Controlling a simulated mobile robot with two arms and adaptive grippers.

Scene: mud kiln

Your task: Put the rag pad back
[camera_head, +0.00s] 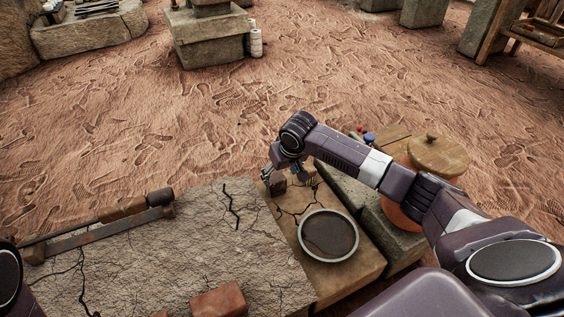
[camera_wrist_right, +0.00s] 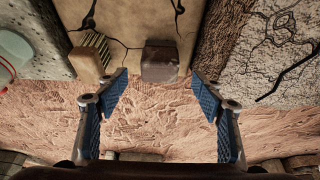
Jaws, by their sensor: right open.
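A small dark brown, block-shaped piece (camera_head: 279,187), which may be the rag pad, sits near the far edge of the cracked tan slab. It also shows in the right wrist view (camera_wrist_right: 160,62), ahead of and between the spread fingers. My right gripper (camera_head: 283,172) is open and empty, right by this piece; I cannot tell whether it touches it. A pale block with a striped part (camera_wrist_right: 92,58) lies beside it, to its left in the wrist view. My left gripper is out of view; only part of my left arm shows.
A round dark dish with a pale rim (camera_head: 328,235) lies on the slab (camera_head: 350,275). A cracked grey stone top (camera_head: 215,240) adjoins it, with a long-handled hammer (camera_head: 120,210) and reddish bricks (camera_head: 219,300). A wooden-lidded pot (camera_head: 438,155) stands right.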

